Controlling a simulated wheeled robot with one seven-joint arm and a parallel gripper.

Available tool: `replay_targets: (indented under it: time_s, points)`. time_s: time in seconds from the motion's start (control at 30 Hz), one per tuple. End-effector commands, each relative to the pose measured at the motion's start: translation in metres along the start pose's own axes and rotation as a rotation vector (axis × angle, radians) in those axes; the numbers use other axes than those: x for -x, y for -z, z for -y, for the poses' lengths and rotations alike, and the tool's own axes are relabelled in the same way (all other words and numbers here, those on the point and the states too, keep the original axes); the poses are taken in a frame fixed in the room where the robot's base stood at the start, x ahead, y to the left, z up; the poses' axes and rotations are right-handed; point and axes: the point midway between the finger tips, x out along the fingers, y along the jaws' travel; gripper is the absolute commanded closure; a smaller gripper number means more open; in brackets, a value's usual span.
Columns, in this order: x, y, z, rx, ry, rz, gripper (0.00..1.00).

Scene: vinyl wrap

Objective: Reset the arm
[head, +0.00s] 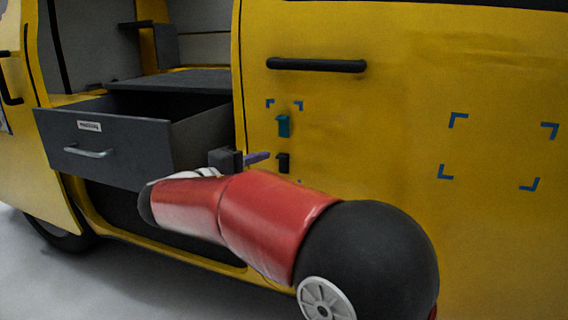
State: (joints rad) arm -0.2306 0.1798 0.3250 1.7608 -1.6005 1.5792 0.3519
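My red and black arm reaches from the lower right toward the open drawer of a yellow van. My gripper (227,160) seems to be the dark block beyond the arm's pale wrist, partly hidden by the arm. A small purple piece (257,158) sticks out to its right; I cannot tell whether it is held. The fingers are too small and covered to show whether they are open or shut.
The dark grey drawer (110,150) is pulled out, left of my gripper. The yellow van side (400,130) stands behind my arm, with a black handle (316,65), blue corner marks, a teal piece (283,125) and a small black piece (283,163). Floor is clear at lower left.

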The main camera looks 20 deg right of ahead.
Motion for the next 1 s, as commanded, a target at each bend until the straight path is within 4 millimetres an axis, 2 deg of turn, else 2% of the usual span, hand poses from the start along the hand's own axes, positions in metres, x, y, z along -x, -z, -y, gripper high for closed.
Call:
replay_targets:
  time_s: [0.03,0.17,0.27,0.37,0.47,0.5,0.6,0.7,0.8,1.0]
  points:
    - [0.008,0.001,0.000,0.000,0.000,-0.003,0.71]
    - [0.018,-0.003,-0.001,0.001,0.009,0.003,0.71]
    - [0.013,-0.023,-0.002,0.009,0.072,0.025,0.71]
    - [0.003,-0.067,0.003,0.012,0.218,0.065,0.71]
    - [0.001,-0.125,0.018,-0.021,0.433,0.108,0.71]
    - [0.003,-0.147,0.027,-0.048,0.527,0.120,0.71]
    - [0.019,-0.194,0.049,-0.152,0.754,0.134,0.71]
    - [0.044,-0.227,0.067,-0.307,0.963,0.124,0.71]
    - [0.069,-0.245,0.080,-0.479,1.128,0.098,0.71]
    - [0.100,-0.254,0.087,-0.733,1.304,0.045,0.71]
